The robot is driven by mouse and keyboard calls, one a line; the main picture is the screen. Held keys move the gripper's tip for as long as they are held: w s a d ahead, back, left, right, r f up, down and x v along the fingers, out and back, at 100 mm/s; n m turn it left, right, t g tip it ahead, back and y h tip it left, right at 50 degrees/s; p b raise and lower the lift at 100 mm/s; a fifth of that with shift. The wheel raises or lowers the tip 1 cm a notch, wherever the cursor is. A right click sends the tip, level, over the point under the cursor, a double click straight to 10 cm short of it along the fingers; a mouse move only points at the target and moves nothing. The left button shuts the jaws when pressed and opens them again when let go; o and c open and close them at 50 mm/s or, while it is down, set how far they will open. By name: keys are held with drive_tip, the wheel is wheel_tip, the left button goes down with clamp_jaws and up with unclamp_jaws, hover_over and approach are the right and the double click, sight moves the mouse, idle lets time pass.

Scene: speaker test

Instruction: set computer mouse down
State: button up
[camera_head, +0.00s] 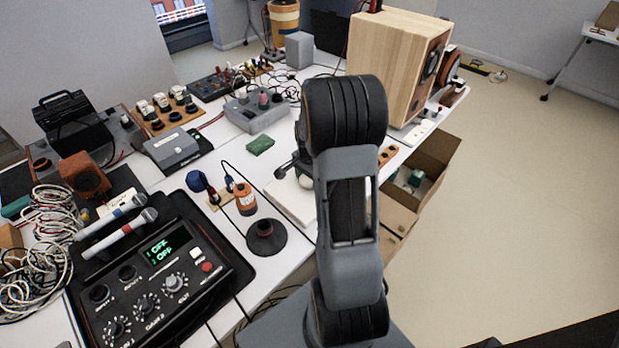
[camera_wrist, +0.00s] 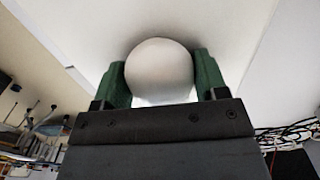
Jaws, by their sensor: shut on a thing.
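The computer mouse (camera_wrist: 160,68) is a smooth, rounded pale grey-white shape in the wrist view. My gripper (camera_wrist: 159,75) is shut on it, with one green finger on each side. In the head view, a small pale part of the mouse (camera_head: 305,181) shows just left of my arm, low over a white slab (camera_head: 287,203) on the table. My arm hides most of the gripper there. I cannot tell whether the mouse touches the white surface under it.
A green block (camera_head: 260,145) lies behind. A large wooden speaker (camera_head: 393,62) stands at the back right. An open cardboard box (camera_head: 432,158) is right of the table. A black mixer (camera_head: 160,275) fills the front left.

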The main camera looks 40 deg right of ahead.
drive_tip(key=o, duration=0.9)
drive_tip(key=shift+o, duration=0.2)
wheel_tip(320, 180, up, 11)
drive_tip(key=p, duration=0.1)
drive_tip(key=s+a+r+n+t, duration=0.1)
drive_tip(key=s+a+r+n, duration=0.1)
drive_tip(key=s+a+n, duration=0.4)
drive_tip(key=s+a+r+n+t, duration=0.2)
drive_tip(key=s+a+n, duration=0.4)
drive_tip(key=a+n, duration=0.4)
drive_tip(key=shift+a+r, duration=0.55)
drive_tip(key=shift+a, duration=0.85)
